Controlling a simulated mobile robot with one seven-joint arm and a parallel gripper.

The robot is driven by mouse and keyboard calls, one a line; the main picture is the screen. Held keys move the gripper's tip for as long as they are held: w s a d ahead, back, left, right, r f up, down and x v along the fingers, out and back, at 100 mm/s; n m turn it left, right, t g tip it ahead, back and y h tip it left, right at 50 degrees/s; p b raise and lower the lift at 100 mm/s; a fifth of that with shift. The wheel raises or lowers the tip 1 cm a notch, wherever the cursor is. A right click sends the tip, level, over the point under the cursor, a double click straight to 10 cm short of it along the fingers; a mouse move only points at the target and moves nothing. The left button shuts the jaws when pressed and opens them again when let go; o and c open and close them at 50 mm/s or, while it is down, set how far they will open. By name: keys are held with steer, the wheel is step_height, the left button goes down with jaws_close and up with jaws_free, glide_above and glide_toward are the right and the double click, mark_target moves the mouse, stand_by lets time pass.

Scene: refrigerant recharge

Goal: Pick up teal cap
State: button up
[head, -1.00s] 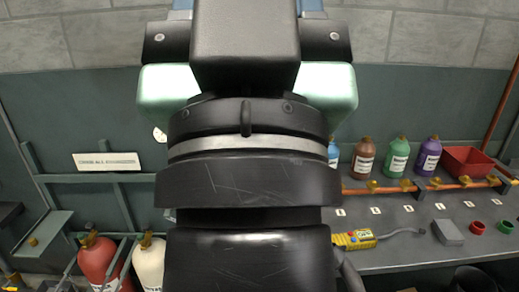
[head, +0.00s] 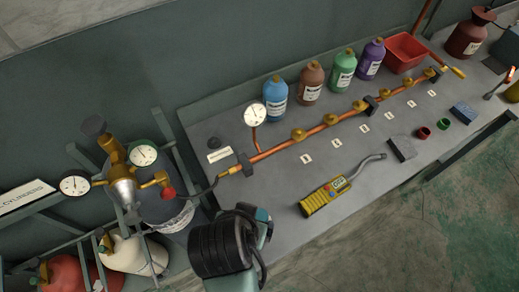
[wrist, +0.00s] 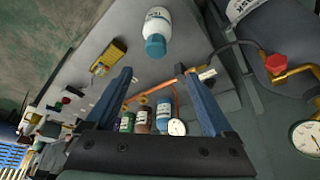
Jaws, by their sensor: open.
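The teal cap (wrist: 155,45) sits on a white labelled bottle (wrist: 158,22) at the top middle of the wrist view. The cap faces my gripper (wrist: 158,73), whose two blue fingers are spread wide. The cap lies beyond the fingertips, roughly in line with the gap between them, and nothing is held. In the head view my arm covers the near bench, and I cannot make out the teal cap clearly there.
A yellow handheld device (head: 326,195) lies on the grey bench (head: 290,225). Behind it run a copper pipe (head: 285,145) with brass valves and a gauge (head: 255,114), then coloured bottles (head: 311,82). A cylinder with gauges (head: 120,185) stands left.

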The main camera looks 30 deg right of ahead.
mark_target(260, 216)
steer(key=x, duration=0.7)
steer(key=shift+f+p, duration=0.3)
steer(key=shift+s+d+p+x, duration=0.15)
steer(key=shift+p+x, duration=0.2)
steer(key=shift+x, duration=0.9)
steer(key=shift+s+d+p+x, duration=0.15)
steer(key=shift+p+x, duration=0.2)
steer(key=shift+x, duration=0.9)
steer(key=shift+a, duration=0.1)
steer(key=c, duration=1.2)
steer(key=shift+o, duration=0.2)
